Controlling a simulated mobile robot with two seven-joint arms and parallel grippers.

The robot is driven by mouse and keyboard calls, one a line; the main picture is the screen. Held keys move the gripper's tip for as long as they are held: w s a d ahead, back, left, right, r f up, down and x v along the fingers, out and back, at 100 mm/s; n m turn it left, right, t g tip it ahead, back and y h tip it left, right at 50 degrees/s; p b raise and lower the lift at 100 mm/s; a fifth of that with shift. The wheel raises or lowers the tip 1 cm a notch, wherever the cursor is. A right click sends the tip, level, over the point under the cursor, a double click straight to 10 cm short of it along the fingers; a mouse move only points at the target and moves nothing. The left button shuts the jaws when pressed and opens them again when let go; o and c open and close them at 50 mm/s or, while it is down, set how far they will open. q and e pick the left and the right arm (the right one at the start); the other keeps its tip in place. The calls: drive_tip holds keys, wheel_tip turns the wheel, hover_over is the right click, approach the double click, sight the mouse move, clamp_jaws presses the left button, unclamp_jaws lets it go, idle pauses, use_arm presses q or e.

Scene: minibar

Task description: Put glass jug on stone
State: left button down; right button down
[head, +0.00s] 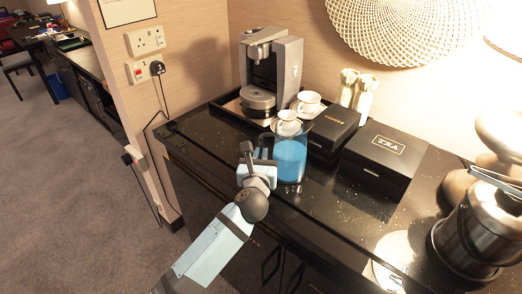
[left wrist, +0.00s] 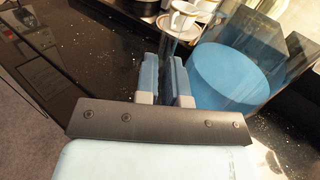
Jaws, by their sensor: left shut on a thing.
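The glass jug (head: 290,160), holding blue liquid, is upright near the front edge of the black counter, in front of the white cups. My left gripper (head: 265,155) reaches in from the left and is shut on the jug's handle side. In the left wrist view the fingers (left wrist: 165,78) pinch a clear upright strip, with the jug (left wrist: 232,75) just to their right. Whether the jug's base touches the counter is unclear. A pale round disc (head: 388,279), possibly the stone, shows at the bottom edge, partly cut off. My right gripper is out of view.
A coffee machine (head: 270,70) stands on a tray behind the jug, with white cups (head: 308,103) beside it. A black tea box (head: 383,155) and a steel bucket (head: 475,235) stand to the right. Counter between jug and disc looks clear.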

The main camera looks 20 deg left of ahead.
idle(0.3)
use_arm(q)
drive_tip(key=c, duration=1.2)
unclamp_jaws()
drive_tip(key=shift+r, duration=0.1)
drive_tip(key=s+d+f+m+t+h, duration=0.2)
drive_tip(key=s+m+h, duration=0.1)
drive_tip(key=s+m, duration=0.55)
drive_tip(key=s+d+f+m+t+h, duration=0.1)
drive_tip(key=s+d+m+h, duration=0.15)
drive_tip(key=s+m, duration=0.6)
drive_tip(key=s+f+m+g, duration=0.3)
drive_tip(key=s+f+m, duration=0.1)
drive_tip(key=f+m, duration=0.3)
drive_tip(key=s+a+f+m+g+h, duration=0.1)
drive_tip(key=s+f+m+g, duration=0.2)
drive_tip(key=f+m, duration=0.4)
drive_tip(key=s+a+f+m+g, duration=0.1)
drive_tip(key=s+f+m+g, duration=0.3)
drive_tip(key=f+m, duration=0.3)
drive_tip(key=shift+s+a+f+m+h+b, duration=0.15)
drive_tip(key=shift+s+m, duration=0.3)
drive_tip(key=shift+m, duration=0.45)
drive_tip(key=shift+s+d+r+m+h+b, duration=0.15)
drive_tip(key=shift+s+m, duration=0.3)
drive_tip(key=shift+m, duration=0.45)
